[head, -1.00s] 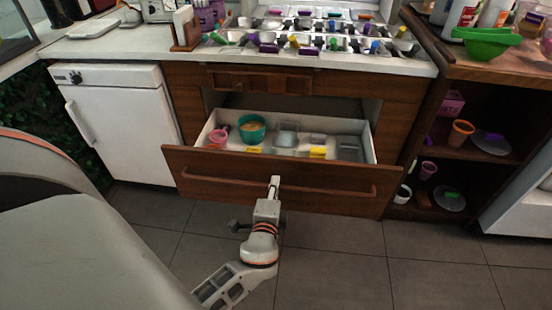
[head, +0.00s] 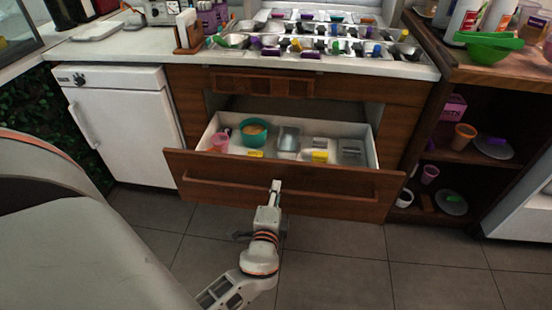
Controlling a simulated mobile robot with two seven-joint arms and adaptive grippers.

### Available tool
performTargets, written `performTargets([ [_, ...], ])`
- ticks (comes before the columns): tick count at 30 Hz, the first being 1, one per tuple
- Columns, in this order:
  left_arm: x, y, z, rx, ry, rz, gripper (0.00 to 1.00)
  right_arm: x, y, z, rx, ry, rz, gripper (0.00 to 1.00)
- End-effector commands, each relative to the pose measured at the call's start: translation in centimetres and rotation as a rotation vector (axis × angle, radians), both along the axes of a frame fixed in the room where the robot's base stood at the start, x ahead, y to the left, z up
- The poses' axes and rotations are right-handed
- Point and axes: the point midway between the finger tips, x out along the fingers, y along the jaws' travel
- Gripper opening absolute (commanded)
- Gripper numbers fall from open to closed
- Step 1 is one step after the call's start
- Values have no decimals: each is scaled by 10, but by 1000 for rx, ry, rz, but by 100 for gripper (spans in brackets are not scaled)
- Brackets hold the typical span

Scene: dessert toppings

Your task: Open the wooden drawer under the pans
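The wooden drawer (head: 225,170) under the counter stands pulled out, with its white inner box showing. Its long horizontal wooden handle (head: 335,197) runs across the front panel. My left gripper (head: 275,187) reaches up from below to the middle of this handle and overlaps it. It looks narrow from here, and whether its fingers are closed around the bar cannot be made out. The pans (head: 271,41) and other metal containers sit in the counter top above the drawer. My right gripper is not in view.
The drawer holds a teal bowl (head: 253,130), a pink cup (head: 220,141) and clear containers. A white fridge (head: 125,125) stands left, and a dark shelf unit (head: 475,155) with cups stands right. The tiled floor (head: 335,260) in front is clear.

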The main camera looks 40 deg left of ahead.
Motion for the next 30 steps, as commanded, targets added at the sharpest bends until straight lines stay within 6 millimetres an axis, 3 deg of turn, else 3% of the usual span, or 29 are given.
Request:
performTargets([
  [9,-54,-33,11,-5,4,0,18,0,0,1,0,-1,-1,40],
  [15,-80,-48,17,-1,4,1,18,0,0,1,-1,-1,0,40],
  [21,-91,-55,20,-1,2,1,18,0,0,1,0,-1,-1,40],
  [30,-91,-56,21,-2,1,1,18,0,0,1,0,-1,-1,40],
])
